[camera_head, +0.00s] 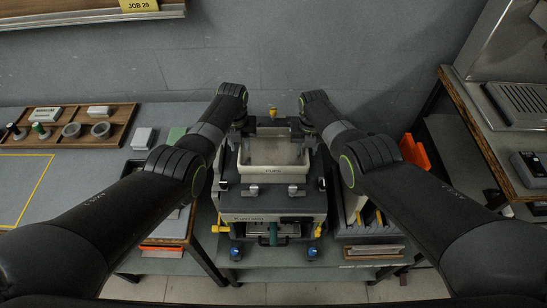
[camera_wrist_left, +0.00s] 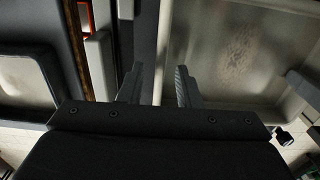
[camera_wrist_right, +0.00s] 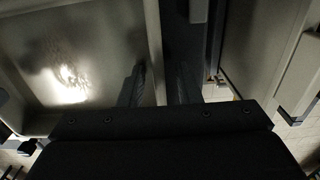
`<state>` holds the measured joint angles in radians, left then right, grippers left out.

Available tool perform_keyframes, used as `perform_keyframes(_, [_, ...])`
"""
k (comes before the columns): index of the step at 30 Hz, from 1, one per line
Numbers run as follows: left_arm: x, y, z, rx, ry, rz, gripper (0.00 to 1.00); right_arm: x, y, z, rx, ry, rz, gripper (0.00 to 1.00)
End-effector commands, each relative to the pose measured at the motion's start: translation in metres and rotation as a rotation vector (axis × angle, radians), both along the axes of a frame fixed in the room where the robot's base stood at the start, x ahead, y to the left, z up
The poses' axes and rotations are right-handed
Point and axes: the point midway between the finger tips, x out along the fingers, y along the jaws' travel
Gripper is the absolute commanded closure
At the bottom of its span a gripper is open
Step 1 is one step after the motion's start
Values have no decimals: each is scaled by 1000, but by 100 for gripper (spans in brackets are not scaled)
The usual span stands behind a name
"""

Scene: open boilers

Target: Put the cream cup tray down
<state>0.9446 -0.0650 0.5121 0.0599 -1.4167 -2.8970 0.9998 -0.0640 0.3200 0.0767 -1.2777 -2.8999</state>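The cream cup tray (camera_head: 276,173), marked CUPS, sits level over the top of the dark machine (camera_head: 272,200) in the head view. Its inside looks empty. My left gripper (camera_head: 237,139) is at the tray's left end and my right gripper (camera_head: 309,137) at its right end. In the left wrist view, the fingers (camera_wrist_left: 160,85) straddle the tray's pale wall (camera_wrist_left: 163,40). In the right wrist view, the fingers (camera_wrist_right: 156,85) also straddle a tray wall (camera_wrist_right: 153,30). Whether the fingers press on the walls is unclear. Contact under the tray is hidden.
A wooden organiser (camera_head: 68,128) with bowls and small items lies on the left counter. A rack with yellow pieces (camera_head: 368,217) stands right of the machine, near orange parts (camera_head: 415,152). The right counter holds a grated tray (camera_head: 518,103). A grey wall is behind.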

Motion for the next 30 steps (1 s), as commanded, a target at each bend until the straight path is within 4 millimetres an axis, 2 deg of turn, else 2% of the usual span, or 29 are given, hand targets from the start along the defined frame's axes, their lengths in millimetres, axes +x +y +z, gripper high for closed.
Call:
perform_keyframes(18, [0, 1, 87, 1, -2, 2, 69, 0, 0, 0, 0, 0, 0, 69])
perform_keyframes(24, [-1, 1, 97, 1, 0, 2, 69, 0, 0, 1, 0, 0, 0, 69])
perform_keyframes(30, [-1, 1, 97, 1, 1, 2, 69, 2, 1, 11, 1, -3, 1, 69])
